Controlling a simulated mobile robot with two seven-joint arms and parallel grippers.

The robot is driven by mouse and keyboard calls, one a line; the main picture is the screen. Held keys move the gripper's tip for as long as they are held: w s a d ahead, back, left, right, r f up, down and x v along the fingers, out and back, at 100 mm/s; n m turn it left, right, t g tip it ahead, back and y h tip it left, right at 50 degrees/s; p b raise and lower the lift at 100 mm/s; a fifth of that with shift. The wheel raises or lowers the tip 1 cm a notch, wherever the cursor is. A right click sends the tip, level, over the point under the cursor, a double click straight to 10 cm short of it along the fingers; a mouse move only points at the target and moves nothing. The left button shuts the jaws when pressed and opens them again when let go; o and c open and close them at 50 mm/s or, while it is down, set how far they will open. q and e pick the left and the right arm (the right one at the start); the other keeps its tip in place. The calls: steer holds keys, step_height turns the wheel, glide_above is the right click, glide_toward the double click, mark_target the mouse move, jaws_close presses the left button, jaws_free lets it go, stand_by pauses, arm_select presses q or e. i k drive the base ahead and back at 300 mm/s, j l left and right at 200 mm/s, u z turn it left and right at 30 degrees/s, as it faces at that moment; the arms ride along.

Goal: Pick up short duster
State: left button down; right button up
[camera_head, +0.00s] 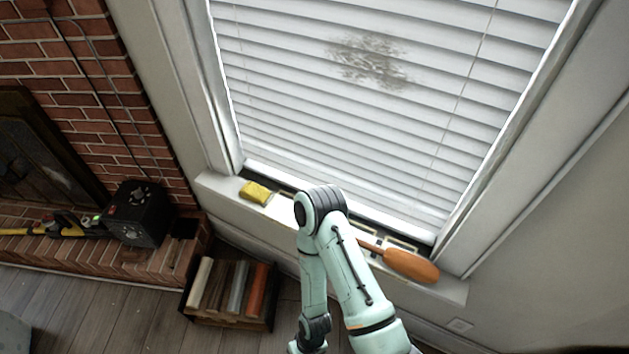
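The short duster appears to be the orange, paddle-shaped thing (411,266) with a thin brown handle, lying at the right end of the white window sill (455,287). Its handle points left, and its left end is hidden behind my pale green arm. This arm rises from the bottom edge, bends at a dark elbow joint over the sill, and folds back down toward the bottom edge. No gripper fingers show in the head view. I see nothing holding the duster.
A yellow sponge-like block (256,192) lies on the sill's left part. Blinds (300,90) with a dark dirty patch (370,60) hang above. A box of books (228,293) stands on the wooden floor. A black heater-like box (137,213) sits on the brick hearth.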

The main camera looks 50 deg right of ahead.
mark_target(419, 269)
steer(key=z, duration=0.45)
steer(key=k+l+z, duration=0.1)
steer(key=z, duration=0.35)
steer(key=l+z, duration=0.1)
steer(key=z, duration=0.35)
steer(key=l+z, duration=0.1)
steer(key=z, duration=0.3)
steer(key=l+z, duration=0.1)
steer(key=z, duration=0.35)
steer(key=k+l, duration=0.05)
